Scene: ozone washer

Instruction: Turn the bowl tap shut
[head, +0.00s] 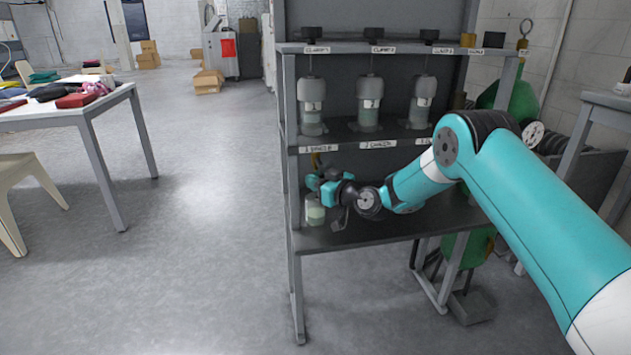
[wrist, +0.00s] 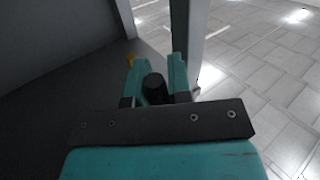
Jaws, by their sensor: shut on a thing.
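My gripper (head: 316,184) reaches into the left end of the lower shelf, just above a clear jar-like bowl (head: 315,213) with pale green contents. In the wrist view my gripper (wrist: 155,72) has its two teal fingers on either side of a dark round knob (wrist: 153,90), which I take for the bowl tap. The fingers are closed on it. In the head view the knob is hidden by my gripper, and its turned position cannot be told. A small brass-coloured part (wrist: 130,60) shows beyond the left finger.
The rack's left post (head: 294,235) stands close beside my gripper. The labelled middle shelf (head: 345,139) above holds several clear canisters (head: 369,103). A green cylinder (head: 515,100) stands behind the rack at right. A table (head: 95,112) with cloths is at left; the floor between is clear.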

